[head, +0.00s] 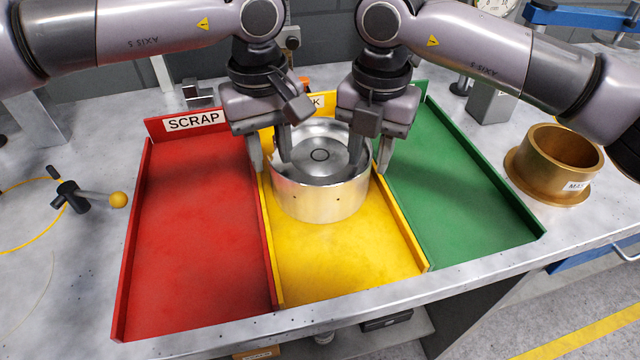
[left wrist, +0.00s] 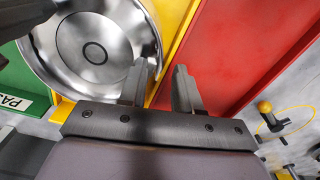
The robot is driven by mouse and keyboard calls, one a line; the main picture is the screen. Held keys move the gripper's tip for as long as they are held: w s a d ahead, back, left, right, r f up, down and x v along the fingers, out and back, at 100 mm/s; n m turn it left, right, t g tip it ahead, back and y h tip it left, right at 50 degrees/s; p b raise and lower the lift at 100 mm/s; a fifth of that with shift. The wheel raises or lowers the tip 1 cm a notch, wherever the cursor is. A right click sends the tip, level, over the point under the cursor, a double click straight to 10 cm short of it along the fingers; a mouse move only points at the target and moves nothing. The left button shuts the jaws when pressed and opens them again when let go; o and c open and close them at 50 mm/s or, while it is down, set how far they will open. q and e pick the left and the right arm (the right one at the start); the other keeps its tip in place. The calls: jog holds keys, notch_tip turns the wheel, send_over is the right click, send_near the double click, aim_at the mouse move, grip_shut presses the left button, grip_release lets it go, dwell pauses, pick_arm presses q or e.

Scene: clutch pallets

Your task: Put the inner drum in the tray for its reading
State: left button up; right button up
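The inner drum, a shiny silver open cylinder (head: 322,198), stands upright at the back of the yellow tray (head: 345,262); it also shows in the left wrist view (left wrist: 95,45). A round hub with a dark ring is visible inside. My left gripper (head: 270,165) is open at the drum's left wall, one finger inside the rim and one outside. In the left wrist view, its fingers (left wrist: 160,92) stand apart with the rim between them. My right gripper (head: 369,166) is open across the right wall in the same way. Whether the drum fully touches the tray floor is unclear.
The red SCRAP tray (head: 195,250) lies left and the green tray (head: 455,195) right, both empty, with low divider walls. A brass flanged ring labelled MAX (head: 562,165) stands at the right. A yellow-knobbed lever (head: 95,197) is at the left. The yellow tray's front is clear.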

pick_arm(q)
notch_tip(320, 180, up, 11)
jog(key=shift+r, duration=0.15)
pick_arm(e)
notch_tip(320, 180, up, 12)
dwell(0.5)
pick_arm(q)
jog(key=shift+s, duration=0.1)
pick_arm(e)
jog(key=shift+s, duration=0.1)
